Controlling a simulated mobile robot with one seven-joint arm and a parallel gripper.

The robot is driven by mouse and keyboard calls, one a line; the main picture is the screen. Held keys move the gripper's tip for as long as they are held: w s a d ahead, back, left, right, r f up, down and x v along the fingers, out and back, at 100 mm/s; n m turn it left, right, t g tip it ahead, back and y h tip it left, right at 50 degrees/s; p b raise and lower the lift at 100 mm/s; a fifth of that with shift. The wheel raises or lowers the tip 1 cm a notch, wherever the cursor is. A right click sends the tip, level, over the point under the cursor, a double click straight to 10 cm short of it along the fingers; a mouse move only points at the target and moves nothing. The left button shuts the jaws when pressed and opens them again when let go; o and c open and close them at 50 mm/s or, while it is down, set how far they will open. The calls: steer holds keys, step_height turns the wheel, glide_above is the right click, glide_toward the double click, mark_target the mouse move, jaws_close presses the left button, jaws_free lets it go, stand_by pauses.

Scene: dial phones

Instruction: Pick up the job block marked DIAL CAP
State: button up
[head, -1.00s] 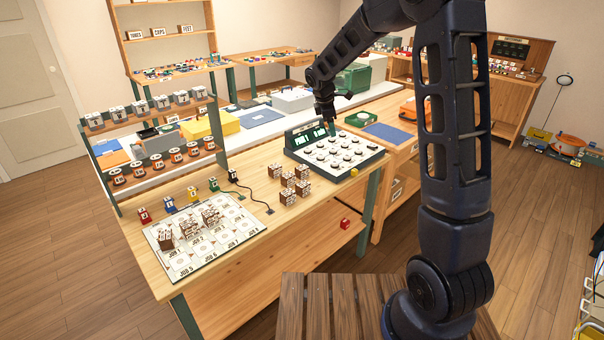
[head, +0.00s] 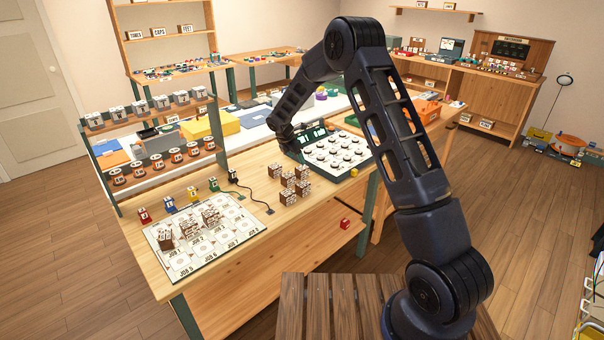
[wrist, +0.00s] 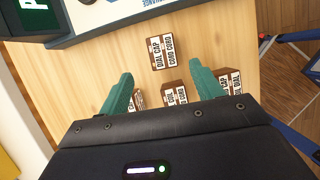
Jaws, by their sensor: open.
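In the wrist view, a brown block (wrist: 160,52) with white label faces reads DIAL CAP on one face and CORD on the other. It stands alone on the wooden bench, just beyond the gap between my fingertips. My gripper (wrist: 160,70) is open and empty, its two green fingers apart. In the head view, several such brown blocks (head: 288,181) stand on the bench left of the console; I cannot tell there which is marked DIAL CAP. My gripper's fingers are not clear in the head view, where my wrist is by the console's left end.
More brown blocks (wrist: 172,94) lie near and behind my fingers, one at the right (wrist: 231,82) partly reading DIAL. The console (head: 330,153) stands beside the blocks. A JOB card (head: 207,240) with blocks lies at the bench's left. A black cable (head: 255,199) lies between.

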mark_target(301, 167)
steer(key=x, duration=0.9)
steer(key=shift+s+d+f, duration=0.1)
steer(key=c, duration=1.1)
